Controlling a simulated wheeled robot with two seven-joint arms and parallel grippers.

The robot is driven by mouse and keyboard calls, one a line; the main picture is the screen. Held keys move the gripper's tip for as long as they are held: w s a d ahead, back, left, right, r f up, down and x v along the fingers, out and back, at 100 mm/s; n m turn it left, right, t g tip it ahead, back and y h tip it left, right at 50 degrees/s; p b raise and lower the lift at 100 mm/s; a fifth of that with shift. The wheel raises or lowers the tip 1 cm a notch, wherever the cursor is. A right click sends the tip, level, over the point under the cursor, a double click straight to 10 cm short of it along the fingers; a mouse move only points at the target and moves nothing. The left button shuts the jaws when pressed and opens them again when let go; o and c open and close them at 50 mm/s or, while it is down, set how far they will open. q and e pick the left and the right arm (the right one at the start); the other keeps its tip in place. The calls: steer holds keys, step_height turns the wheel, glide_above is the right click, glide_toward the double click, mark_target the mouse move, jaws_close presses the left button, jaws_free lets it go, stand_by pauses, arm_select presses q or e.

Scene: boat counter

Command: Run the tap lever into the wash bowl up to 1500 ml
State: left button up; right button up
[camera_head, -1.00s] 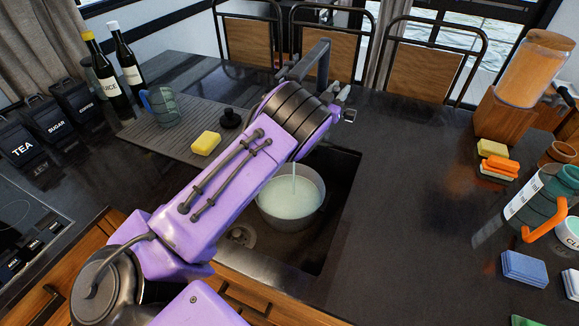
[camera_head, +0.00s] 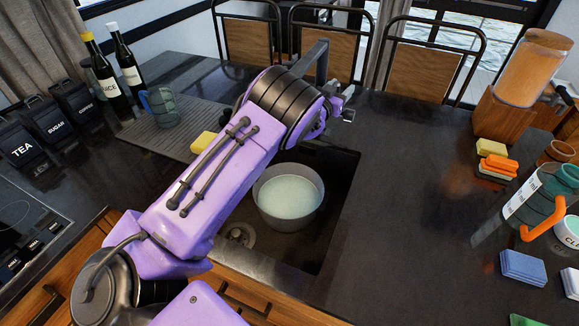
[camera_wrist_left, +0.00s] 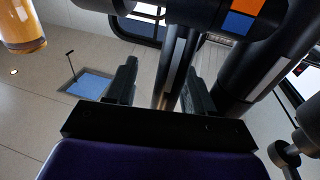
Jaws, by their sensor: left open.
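The wash bowl (camera_head: 263,205) is a grey round bowl in the dark sink, holding pale liquid (camera_head: 290,196); no stream falls into it. The dark tap (camera_head: 321,62) rises behind the sink, partly hidden by my purple left arm. My left gripper (camera_head: 340,104) is at the tap, beyond the bowl, largely hidden by its own wrist. In the left wrist view its two dark fingers (camera_wrist_left: 160,84) are apart, with a dark bar (camera_wrist_left: 172,72), seemingly the tap lever, showing between them. Whether they touch it I cannot tell. A dark tap part with an orange and blue mark (camera_wrist_left: 240,14) is close by.
Left of the sink are a drainboard (camera_head: 150,128) with a glass jug (camera_head: 163,107), a yellow sponge (camera_head: 203,142) and two bottles (camera_head: 129,68). Sponges (camera_head: 497,165), a dispenser (camera_head: 534,68) and a large jug (camera_head: 530,205) stand right.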

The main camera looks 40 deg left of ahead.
arm_select(q)
steer(key=shift+a+f, duration=0.1)
steer(key=shift+a, duration=0.1)
steer(key=shift+w+a+r+p, duration=0.15)
steer(key=shift+r+p, duration=0.35)
steer(key=shift+r, duration=0.35)
steer(key=r+p, duration=0.1)
steer(key=r, duration=0.1)
steer(key=r+p, duration=0.1)
steer(key=w+r, duration=0.1)
steer(key=r, duration=0.1)
steer(key=shift+r+p, duration=0.3)
steer(key=shift+p, duration=0.1)
